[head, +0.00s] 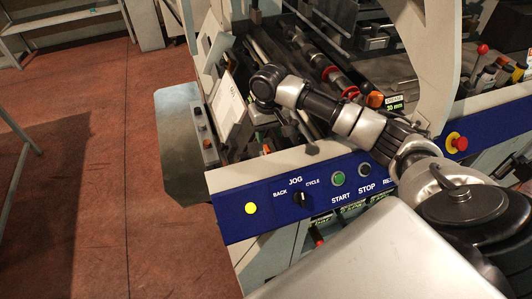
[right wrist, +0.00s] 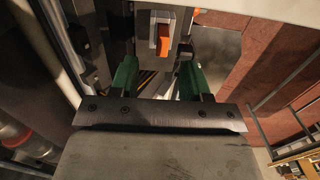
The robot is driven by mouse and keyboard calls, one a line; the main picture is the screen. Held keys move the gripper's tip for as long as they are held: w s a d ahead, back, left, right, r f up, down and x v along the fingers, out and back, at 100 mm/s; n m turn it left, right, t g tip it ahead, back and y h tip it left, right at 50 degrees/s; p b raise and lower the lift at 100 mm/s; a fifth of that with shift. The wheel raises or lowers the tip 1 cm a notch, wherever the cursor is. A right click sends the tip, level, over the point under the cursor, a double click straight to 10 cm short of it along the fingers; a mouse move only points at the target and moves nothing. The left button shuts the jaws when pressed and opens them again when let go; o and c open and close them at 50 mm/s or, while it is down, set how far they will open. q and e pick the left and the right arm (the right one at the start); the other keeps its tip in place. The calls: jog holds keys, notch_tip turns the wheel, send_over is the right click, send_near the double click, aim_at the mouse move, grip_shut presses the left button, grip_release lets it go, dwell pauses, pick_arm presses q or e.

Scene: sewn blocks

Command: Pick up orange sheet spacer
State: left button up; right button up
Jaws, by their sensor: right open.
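An orange piece (right wrist: 163,40), probably the sheet spacer, shows in the right wrist view, set upright in a pale grey holder. It lies beyond and between the fingertips, apart from both. My right gripper (right wrist: 158,78) is open, with its two green fingers spread and nothing between them. In the head view my right arm reaches in from the right over the machine; its gripper is small and dark there, and its fingers are hard to make out. A small orange spot (head: 266,149) shows below the wrist in that view; I cannot tell if it is the same piece. My left gripper is not in view.
The machine's blue control panel (head: 232,227) runs along the front, with a yellow lamp, a knob and buttons. Metal rods and rollers (head: 333,75) lie behind the arm. A red emergency button (head: 460,143) stands at the right. The red-brown floor at the left is open.

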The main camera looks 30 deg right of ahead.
aim_at(267, 148)
jog(key=shift+f, duration=0.6)
jog(key=shift+w+f, duration=0.1)
jog(key=shift+f, duration=0.2)
jog(key=f+p, duration=0.1)
jog(key=f, duration=0.3)
jog(key=shift+a+f+p, duration=0.2)
jog(key=shift+f+p, duration=0.05)
jog(key=shift+p, duration=0.15)
jog(key=shift+f, duration=0.5)
jog(key=shift+w, duration=0.1)
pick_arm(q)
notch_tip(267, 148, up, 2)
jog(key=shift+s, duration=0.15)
pick_arm(e)
grip_shut()
